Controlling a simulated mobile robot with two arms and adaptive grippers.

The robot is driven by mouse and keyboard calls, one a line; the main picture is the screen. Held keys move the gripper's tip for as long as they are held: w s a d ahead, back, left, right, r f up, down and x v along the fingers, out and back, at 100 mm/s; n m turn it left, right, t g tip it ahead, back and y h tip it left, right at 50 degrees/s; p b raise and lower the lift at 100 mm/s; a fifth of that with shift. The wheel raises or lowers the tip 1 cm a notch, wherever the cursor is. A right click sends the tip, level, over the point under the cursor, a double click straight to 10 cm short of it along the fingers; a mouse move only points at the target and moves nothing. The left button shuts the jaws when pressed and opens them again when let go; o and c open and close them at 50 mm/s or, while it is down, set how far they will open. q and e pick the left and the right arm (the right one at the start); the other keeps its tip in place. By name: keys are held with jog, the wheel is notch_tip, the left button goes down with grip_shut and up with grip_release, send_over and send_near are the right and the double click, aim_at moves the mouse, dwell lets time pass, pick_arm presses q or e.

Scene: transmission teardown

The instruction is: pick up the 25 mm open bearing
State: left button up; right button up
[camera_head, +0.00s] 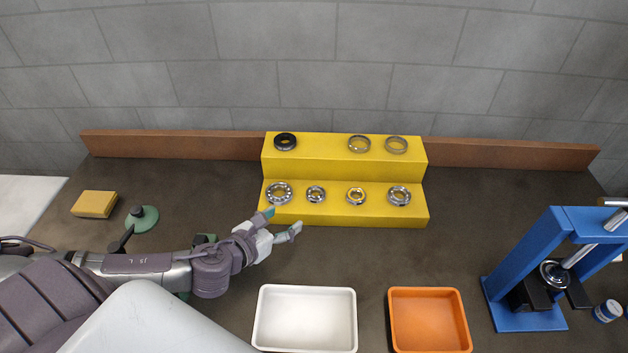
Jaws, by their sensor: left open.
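Several open ball bearings stand in a row on the lower step of the yellow stepped stand (345,173). From left to right they are a large bearing (278,193), a smaller bearing (316,194), a bearing with a brassy middle (356,196) and another bearing (398,195). Sizes are not readable, so I cannot tell which is 25 mm. My left gripper (282,221) is open and empty, its fingertips at the stand's front left edge, just in front of the large bearing. My right gripper is not in view.
On the upper step are a black ring (285,142) and two metal rings (359,144) (396,145). A white tray (305,344) and an orange tray (430,345) lie in front. A blue press (518,268) stands right. A yellow sponge (94,204) lies left.

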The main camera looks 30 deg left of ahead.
pick_arm(q)
jog(key=p, duration=0.2)
send_near(318, 191)
jog(key=shift+w+d+f, duration=0.3)
jog(key=shift+w+f, duration=0.2)
jog(key=shift+f, duration=0.15)
jog(key=shift+w, duration=0.25)
jog(key=x, duration=0.1)
jog(key=p+x, duration=0.1)
jog(key=x, duration=0.2)
jog(key=shift+w+a+r, duration=0.15)
jog(key=shift+r, duration=0.2)
jog(key=shift+w+f, duration=0.25)
jog(key=shift+w, duration=0.1)
jog(key=shift+s, duration=0.1)
jog(key=shift+c, duration=1.4)
jog(key=c, duration=0.7)
